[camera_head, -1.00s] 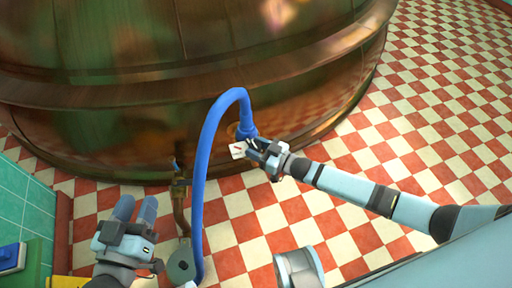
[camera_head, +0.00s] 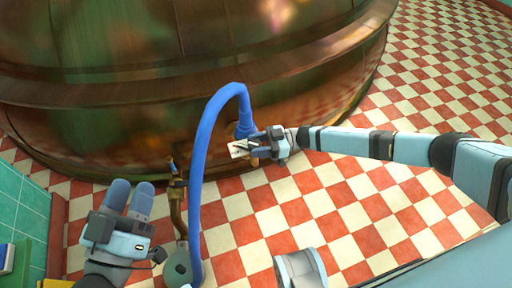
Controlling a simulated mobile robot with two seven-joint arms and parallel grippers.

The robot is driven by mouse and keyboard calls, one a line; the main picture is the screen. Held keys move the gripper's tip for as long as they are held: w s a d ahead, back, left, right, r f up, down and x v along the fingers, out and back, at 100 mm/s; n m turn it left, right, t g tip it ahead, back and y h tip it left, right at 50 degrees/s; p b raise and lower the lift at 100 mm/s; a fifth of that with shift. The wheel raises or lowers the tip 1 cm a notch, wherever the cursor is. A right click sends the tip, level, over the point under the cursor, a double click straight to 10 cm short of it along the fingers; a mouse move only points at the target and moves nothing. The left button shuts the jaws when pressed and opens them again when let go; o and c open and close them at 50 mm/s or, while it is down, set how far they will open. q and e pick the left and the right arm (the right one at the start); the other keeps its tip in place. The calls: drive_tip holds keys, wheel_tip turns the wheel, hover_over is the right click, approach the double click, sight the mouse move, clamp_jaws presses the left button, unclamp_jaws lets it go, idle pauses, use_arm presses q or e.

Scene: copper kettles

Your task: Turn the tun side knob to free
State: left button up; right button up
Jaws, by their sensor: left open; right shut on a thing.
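The big copper tun (camera_head: 130,120) fills the upper left of the head view. A blue hose (camera_head: 205,135) arches up at its lower side and comes down to a blue end piece (camera_head: 244,122). A small white plate with a dark mark (camera_head: 236,149) sits just below that end. My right gripper (camera_head: 254,147) is shut there, beside the plate. It covers what it grips, which I take to be the side knob; its setting is hidden. My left gripper (camera_head: 130,190) is open and empty at the lower left, apart from the tun.
A copper pipe with a small valve (camera_head: 176,195) stands left of the hose, above a grey-green round part (camera_head: 178,268). A green tiled wall (camera_head: 20,205) is at the left. The red and cream checked floor (camera_head: 440,95) is open at the right.

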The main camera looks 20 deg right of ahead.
use_arm(q)
drive_tip(key=shift+w+f+b, duration=0.1)
drive_tip(key=shift+f+b, duration=0.2)
drive_tip(key=shift+f, duration=0.7)
use_arm(e)
drive_tip(key=shift+o, duration=0.2)
drive_tip(key=shift+a+n+g, duration=0.1)
drive_tip(key=shift+n+g, duration=0.6)
drive_tip(key=shift+g, duration=0.4)
drive_tip(key=shift+s, duration=0.1)
drive_tip(key=shift+a, duration=0.15)
drive_tip(key=o, duration=0.9)
drive_tip(key=shift+a, duration=0.1)
drive_tip(key=shift+c, duration=0.2)
use_arm(q)
drive_tip(key=shift+a+r, duration=0.1)
drive_tip(key=shift+a, duration=0.05)
use_arm(e)
drive_tip(key=shift+d, duration=0.2)
drive_tip(key=shift+d, duration=0.25)
use_arm(q)
wheel_tip(320, 180, up, 2)
drive_tip(key=shift+r+t+p, duration=0.2)
drive_tip(key=shift+t+p, duration=0.1)
drive_tip(key=shift+p, duration=0.55)
use_arm(e)
drive_tip(key=d, duration=1.3)
drive_tip(key=shift+w, duration=0.2)
